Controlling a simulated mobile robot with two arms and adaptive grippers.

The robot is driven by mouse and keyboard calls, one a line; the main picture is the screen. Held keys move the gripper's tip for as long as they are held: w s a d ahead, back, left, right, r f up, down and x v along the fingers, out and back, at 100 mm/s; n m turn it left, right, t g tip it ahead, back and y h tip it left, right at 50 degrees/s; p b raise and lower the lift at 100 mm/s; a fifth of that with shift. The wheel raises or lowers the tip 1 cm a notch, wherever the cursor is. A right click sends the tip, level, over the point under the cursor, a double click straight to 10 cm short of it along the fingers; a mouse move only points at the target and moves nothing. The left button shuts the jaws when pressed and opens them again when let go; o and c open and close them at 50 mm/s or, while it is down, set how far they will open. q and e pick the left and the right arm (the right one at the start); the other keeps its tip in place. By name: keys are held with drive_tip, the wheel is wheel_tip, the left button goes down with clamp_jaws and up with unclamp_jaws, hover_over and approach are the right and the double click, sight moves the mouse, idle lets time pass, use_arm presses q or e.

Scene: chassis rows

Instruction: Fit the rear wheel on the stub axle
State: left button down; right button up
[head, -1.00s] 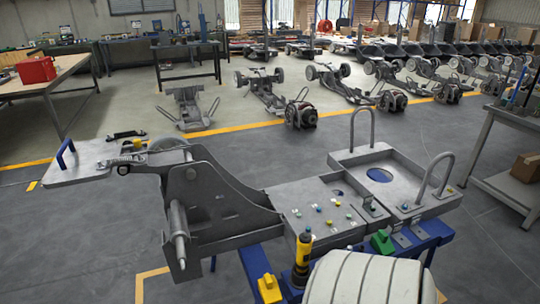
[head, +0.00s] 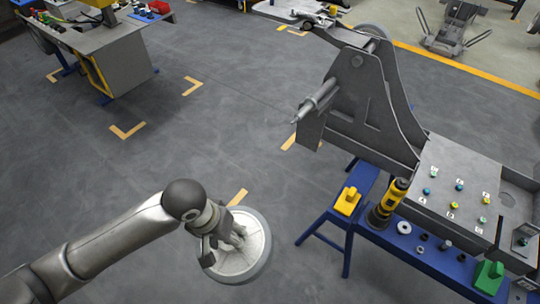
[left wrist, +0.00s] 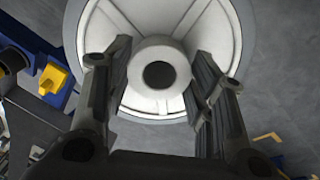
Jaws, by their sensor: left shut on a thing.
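The wheel (head: 257,262), a pale grey disc with a darker rim, is held above the floor at the lower middle of the head view. My left gripper (head: 226,240) is shut on its central hub. In the left wrist view the two fingers flank the round hub (left wrist: 138,62), which has a dark bore facing the camera. The stub axle (head: 316,101) sticks out to the left from the grey upright plate of the chassis (head: 365,110). It is bare, and the wheel is well apart from it, below and to its left. My right gripper is in neither view.
A blue stand (head: 345,225) under the chassis carries a yellow block (head: 348,201), a yellow-black tool (head: 388,203) and a green block (head: 488,277). A workbench (head: 110,55) stands at upper left. The floor between is clear.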

sight(266, 222)
use_arm(q)
drive_tip(key=w+d+h, duration=0.1)
drive_tip(key=d, duration=0.2)
drive_tip(key=w+d+r+h, duration=0.1)
drive_tip(key=w+d, duration=0.1)
drive_tip(key=d, duration=0.1)
drive_tip(key=w+d+m+t+h+b, duration=0.1)
drive_tip(key=w+d+h, duration=0.1)
drive_tip(key=d, duration=0.1)
drive_tip(key=shift+r, duration=0.4)
drive_tip(key=w+d+r+t+h, duration=0.2)
drive_tip(key=w+d+r+h, duration=0.15)
drive_tip(key=w, duration=0.25)
drive_tip(key=w+a+n+t+b, duration=0.2)
drive_tip(key=w+n+t, duration=0.4)
drive_tip(key=w+t, duration=0.4)
drive_tip(key=w+h, duration=0.1)
drive_tip(key=w, duration=0.3)
drive_tip(key=shift+w+f+n+t, duration=0.2)
drive_tip(key=shift+w+n+t, duration=0.1)
drive_tip(key=shift+n, duration=0.1)
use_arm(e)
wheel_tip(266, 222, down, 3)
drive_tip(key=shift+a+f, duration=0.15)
use_arm(q)
drive_tip(key=shift+s+r, duration=0.1)
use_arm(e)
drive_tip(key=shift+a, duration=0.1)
